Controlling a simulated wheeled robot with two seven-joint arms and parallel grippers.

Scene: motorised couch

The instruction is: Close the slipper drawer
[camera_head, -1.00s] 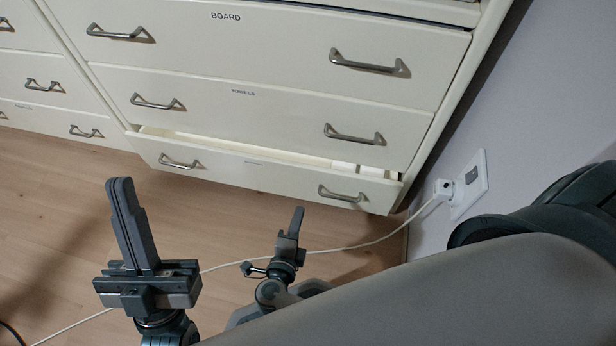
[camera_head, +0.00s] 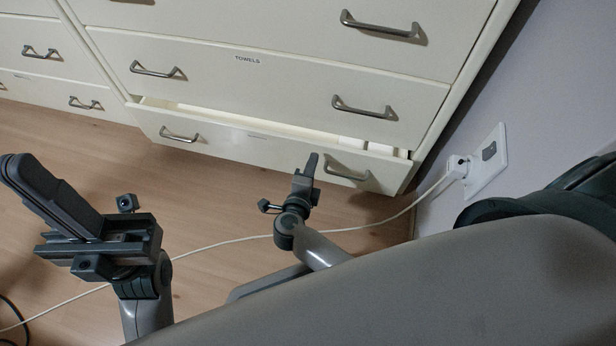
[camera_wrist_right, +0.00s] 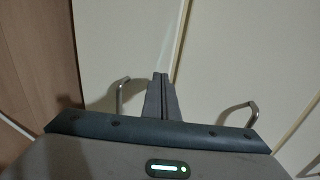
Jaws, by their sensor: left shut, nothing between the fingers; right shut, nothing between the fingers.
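The bottom drawer (camera_head: 225,139) of the white chest stands slightly open, with a thin gap along its top edge; its small label is too blurred to read. It has two grey handles, the left one (camera_head: 180,135) and the right one (camera_head: 347,171). My right gripper (camera_head: 312,160) is shut and empty in front of this drawer, just left of its right handle. In the right wrist view the shut fingers (camera_wrist_right: 160,78) point at the drawer front near its top edge; I cannot tell whether they touch. My left gripper (camera_head: 16,166) is shut and empty above the floor at far left.
The towels drawer (camera_head: 250,75) above is shut. More drawers (camera_head: 45,75) stand to the left. A white cable (camera_head: 385,222) runs over the wooden floor to a wall socket (camera_head: 485,160) at the right.

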